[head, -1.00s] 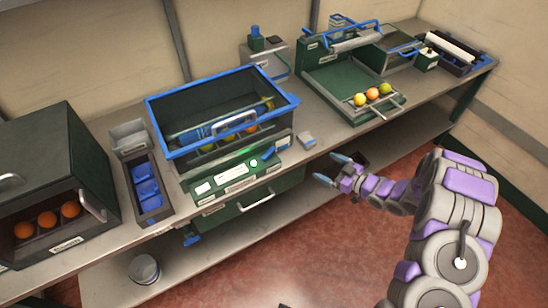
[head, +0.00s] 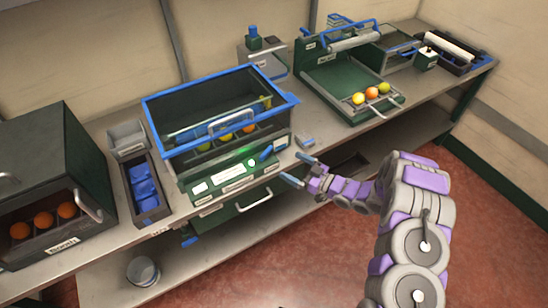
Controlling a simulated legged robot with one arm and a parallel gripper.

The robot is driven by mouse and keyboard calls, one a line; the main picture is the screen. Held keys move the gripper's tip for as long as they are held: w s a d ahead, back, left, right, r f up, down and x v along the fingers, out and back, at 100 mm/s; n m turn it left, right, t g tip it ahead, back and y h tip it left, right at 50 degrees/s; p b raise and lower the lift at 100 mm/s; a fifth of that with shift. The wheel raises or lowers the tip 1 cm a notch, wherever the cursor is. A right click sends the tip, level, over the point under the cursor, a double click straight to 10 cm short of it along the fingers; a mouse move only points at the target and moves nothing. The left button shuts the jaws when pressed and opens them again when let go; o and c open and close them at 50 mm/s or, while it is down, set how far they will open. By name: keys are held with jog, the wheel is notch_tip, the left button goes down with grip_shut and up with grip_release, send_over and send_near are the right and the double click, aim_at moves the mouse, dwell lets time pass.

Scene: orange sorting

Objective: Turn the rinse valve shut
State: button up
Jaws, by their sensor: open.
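The sorting bench holds an open, blue-rimmed tank (head: 147,110) with oranges behind its clear front. Below it is a green control panel (head: 205,201) with white labels and a lit green spot. A short blue lever (head: 265,153) stands tilted at the panel's right end; it may be the rinse valve, but I cannot read its label. My gripper (head: 298,170) is open and empty, its two blue-tipped fingers pointing left. It is just right of the panel and lever, apart from the lever in the picture. How far the lever is turned cannot be told.
A small grey block (head: 305,142) lies on the bench by my upper finger. A green tray (head: 350,88) with several fruits stands to the right. A drawer handle (head: 255,200) juts out below the panel. A dark cabinet (head: 45,150) stands at the left. The floor is clear.

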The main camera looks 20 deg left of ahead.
aim_at(268, 155)
jog(key=x, duration=0.4)
jog(key=b+x, duration=0.1)
jog(key=x, duration=0.3)
jog(key=shift+s+f, duration=0.2)
jog(key=shift+f, duration=0.05)
jog(key=shift+w+a+r+b, duration=0.2)
jog(key=shift+w+a+b, duration=0.1)
jog(key=shift+a, duration=0.3)
jog(key=shift+a, duration=0.2)
